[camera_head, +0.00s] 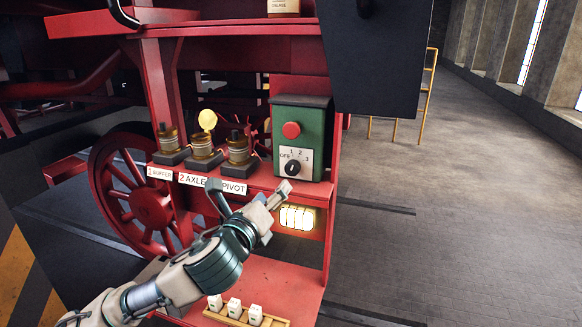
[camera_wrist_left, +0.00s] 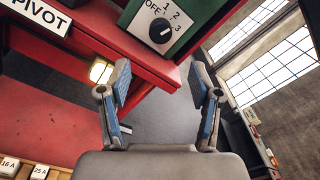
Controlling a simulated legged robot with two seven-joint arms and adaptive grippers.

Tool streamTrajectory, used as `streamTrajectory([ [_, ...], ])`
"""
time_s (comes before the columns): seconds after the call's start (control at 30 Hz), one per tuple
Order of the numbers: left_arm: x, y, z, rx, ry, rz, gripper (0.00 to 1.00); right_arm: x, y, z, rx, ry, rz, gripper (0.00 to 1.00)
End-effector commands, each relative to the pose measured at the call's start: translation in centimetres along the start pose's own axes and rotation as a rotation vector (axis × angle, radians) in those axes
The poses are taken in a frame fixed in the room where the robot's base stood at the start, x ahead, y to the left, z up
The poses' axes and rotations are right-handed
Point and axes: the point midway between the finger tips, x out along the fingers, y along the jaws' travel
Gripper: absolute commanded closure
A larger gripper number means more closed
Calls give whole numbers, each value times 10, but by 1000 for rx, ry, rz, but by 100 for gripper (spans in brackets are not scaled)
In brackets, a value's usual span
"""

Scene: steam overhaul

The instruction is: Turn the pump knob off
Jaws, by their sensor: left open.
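The pump knob (camera_head: 292,168) is a round black dial on a white plate marked OFF, 1, 2 and 3. The plate is on the front of a green box (camera_head: 314,150) with a red button (camera_head: 291,130) above it. I cannot tell for certain which mark the knob points at. In the left wrist view the knob (camera_wrist_left: 161,31) is at the top, beyond the fingertips. My left gripper (camera_head: 248,190) is open and empty, below and in front of the box, apart from the knob. It also shows in the left wrist view (camera_wrist_left: 160,75). My right gripper is out of view.
Several brass-and-black fittings (camera_head: 202,147) stand on the red ledge left of the box. A lit lamp (camera_head: 297,217) is below the ledge. A wooden tray (camera_head: 277,321) with white blocks sits lower down. A dark panel (camera_head: 380,60) overhangs at upper right.

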Motion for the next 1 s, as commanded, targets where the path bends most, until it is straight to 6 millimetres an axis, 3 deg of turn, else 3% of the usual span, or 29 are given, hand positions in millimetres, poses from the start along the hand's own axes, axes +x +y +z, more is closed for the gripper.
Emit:
streamTrajectory([
  [0.3,74,1,5,-5,-1,1,36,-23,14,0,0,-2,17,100],
  [0.5,110,2,5,-6,-2,0,36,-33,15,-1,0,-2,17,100],
  [0.7,126,1,3,-4,-2,-1,36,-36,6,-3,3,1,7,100],
  [1.0,128,2,2,-4,-2,-2,39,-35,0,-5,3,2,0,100],
])
